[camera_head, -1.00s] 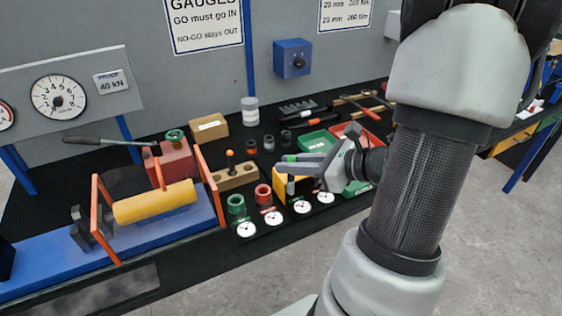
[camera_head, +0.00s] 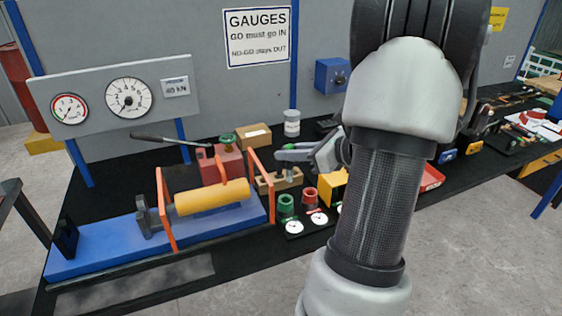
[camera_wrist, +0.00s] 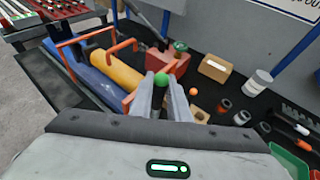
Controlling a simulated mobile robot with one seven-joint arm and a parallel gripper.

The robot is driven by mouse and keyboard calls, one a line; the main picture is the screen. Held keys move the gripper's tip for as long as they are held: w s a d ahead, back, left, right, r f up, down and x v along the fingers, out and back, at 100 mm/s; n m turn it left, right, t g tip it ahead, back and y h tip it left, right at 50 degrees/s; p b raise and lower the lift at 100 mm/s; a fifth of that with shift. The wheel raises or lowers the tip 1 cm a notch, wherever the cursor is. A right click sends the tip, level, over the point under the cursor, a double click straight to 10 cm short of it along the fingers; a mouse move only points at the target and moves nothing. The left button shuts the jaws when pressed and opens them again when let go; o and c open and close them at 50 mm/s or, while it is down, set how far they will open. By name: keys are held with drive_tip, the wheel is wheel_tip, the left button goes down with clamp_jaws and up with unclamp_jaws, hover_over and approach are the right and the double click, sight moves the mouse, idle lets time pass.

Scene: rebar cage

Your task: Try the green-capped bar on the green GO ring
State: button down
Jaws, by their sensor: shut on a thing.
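My gripper (camera_head: 279,153) is shut on the green-capped bar, above and behind the gauge rings, over the wooden block (camera_head: 267,182). In the wrist view the bar's round green cap (camera_wrist: 161,79) sits between my fingertips (camera_wrist: 164,86); the bar below it is mostly hidden. The green GO ring (camera_head: 286,201) stands on the bench at the front, left of the red ring (camera_head: 310,196). The bar is apart from the green ring. I cannot make out the GO ring in the wrist view.
The press with its yellow cylinder (camera_head: 212,197) and orange frames stands left on a blue base (camera_head: 100,255). A red block (camera_head: 222,166) with a green knob is behind it. An orange-capped bar (camera_wrist: 193,92) is right of my fingers. White dials (camera_head: 294,227) lie before the rings.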

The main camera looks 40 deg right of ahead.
sight(292, 171)
drive_tip(key=shift+w+a+r, duration=0.15)
drive_tip(key=shift+w+a, duration=0.15)
drive_tip(key=shift+w, duration=0.1)
drive_tip(key=shift+f+b, duration=2.3)
drive_tip(key=shift+f, duration=0.75)
drive_tip(key=shift+f, duration=0.15)
drive_tip(key=shift+f+b, duration=2.5)
drive_tip(key=shift+f, duration=0.5)
drive_tip(key=c, duration=1.6)
unclamp_jaws()
drive_tip(key=shift+s, duration=0.1)
drive_tip(key=p+v, duration=0.2)
drive_tip(key=v, duration=1.5)
drive_tip(key=shift+s, duration=0.1)
